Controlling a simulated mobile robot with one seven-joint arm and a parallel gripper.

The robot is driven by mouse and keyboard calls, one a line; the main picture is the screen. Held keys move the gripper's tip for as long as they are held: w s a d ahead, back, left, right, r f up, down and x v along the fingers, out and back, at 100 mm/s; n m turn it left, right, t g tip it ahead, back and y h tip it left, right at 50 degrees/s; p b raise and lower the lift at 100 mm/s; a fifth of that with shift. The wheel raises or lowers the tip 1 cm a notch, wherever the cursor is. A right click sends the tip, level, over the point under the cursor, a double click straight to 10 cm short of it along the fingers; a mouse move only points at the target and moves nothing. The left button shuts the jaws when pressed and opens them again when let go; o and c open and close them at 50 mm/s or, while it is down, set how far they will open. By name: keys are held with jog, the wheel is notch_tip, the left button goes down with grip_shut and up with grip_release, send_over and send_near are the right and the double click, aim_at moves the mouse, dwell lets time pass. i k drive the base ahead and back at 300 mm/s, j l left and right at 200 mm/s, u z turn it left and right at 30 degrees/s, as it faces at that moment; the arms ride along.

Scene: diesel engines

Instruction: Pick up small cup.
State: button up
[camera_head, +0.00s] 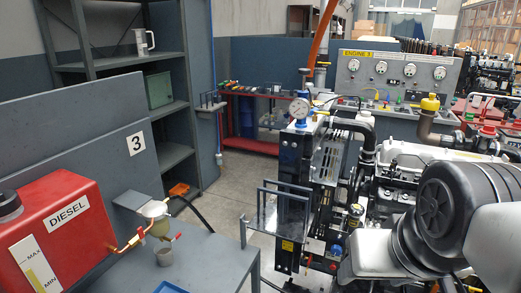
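A red diesel tank (60,235) stands left of the cup. A blue tray (172,288) shows at the bottom edge. A large engine with a black round filter housing (450,208) fills the right. A shelf (125,60) behind holds a white jug (144,42). The table right of the cup is clear.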

aim_at(164, 252)
jog(key=u, duration=1.4)
jog(key=i+l+u, duration=0.2)
jog(key=l, duration=0.15)
jog(key=i+l+u, duration=0.2)
jog(key=l, duration=0.2)
jog(key=i+l+u, duration=0.2)
jog(key=l, duration=0.2)
jog(key=k, duration=0.1)
